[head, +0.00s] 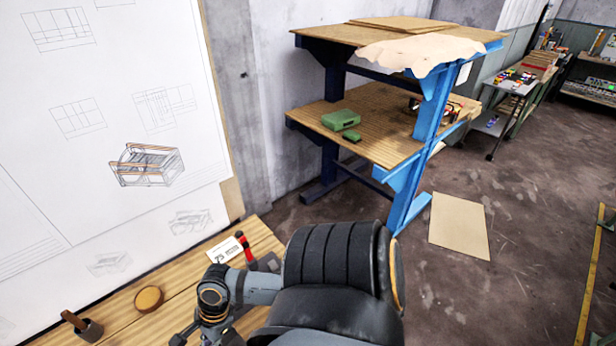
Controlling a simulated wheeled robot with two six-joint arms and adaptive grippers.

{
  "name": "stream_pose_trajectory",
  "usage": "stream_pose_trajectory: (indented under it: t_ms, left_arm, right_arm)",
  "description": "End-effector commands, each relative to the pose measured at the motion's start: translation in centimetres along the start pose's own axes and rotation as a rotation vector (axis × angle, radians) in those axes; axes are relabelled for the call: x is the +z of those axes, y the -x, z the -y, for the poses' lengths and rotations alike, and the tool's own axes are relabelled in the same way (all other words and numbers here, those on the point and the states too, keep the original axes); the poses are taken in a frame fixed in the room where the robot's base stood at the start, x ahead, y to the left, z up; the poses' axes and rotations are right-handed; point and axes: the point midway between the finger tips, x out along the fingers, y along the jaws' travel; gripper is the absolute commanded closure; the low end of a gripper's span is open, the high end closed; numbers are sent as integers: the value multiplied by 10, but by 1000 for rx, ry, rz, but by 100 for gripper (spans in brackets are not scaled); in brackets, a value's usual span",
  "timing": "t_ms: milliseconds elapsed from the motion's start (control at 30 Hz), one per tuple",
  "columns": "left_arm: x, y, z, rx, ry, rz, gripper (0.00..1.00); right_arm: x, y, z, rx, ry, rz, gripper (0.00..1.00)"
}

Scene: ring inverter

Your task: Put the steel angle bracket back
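I cannot make out the steel angle bracket in the head view. An arm of mine enters from the bottom middle and reaches left over the wooden bench (166,325); I take it for the right one. Its wrist is above the bench front, and the dark parts of my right gripper (186,337) are partly cut off by the bottom edge. Whether its fingers are open or shut, or hold anything, cannot be seen. My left gripper is not in view.
On the bench are a wooden-handled tool (84,324), a round wooden disc (149,299), a white card (224,249) and a red-and-black tool (245,247). A drawing board (90,180) stands behind. A blue-framed shelf (408,200) holds a green case (341,120).

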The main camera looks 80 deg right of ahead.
Motion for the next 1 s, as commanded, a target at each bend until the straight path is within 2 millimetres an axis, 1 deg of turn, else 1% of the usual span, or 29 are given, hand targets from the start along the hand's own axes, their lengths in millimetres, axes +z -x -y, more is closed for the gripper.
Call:
stream_pose_trajectory:
  t_ms: [33,267,367,533,667,767,1000]
  left_arm:
    - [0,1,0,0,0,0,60]
    - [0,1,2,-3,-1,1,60]
    - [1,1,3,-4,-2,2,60]
    - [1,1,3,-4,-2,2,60]
    - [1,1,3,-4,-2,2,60]
    - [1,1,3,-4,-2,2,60]
    - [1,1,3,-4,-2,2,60]
  right_arm:
    - [1,0,6,6,27,6,100]
    - [-9,-13,26,84,214,7,100]
    - [-12,-20,37,137,339,8,100]
    - [-12,-34,56,257,630,9,100]
    - [-5,-41,67,356,870,8,100]
    - [3,-45,74,435,1061,7,100]
    - [32,-44,84,620,1504,3,100]
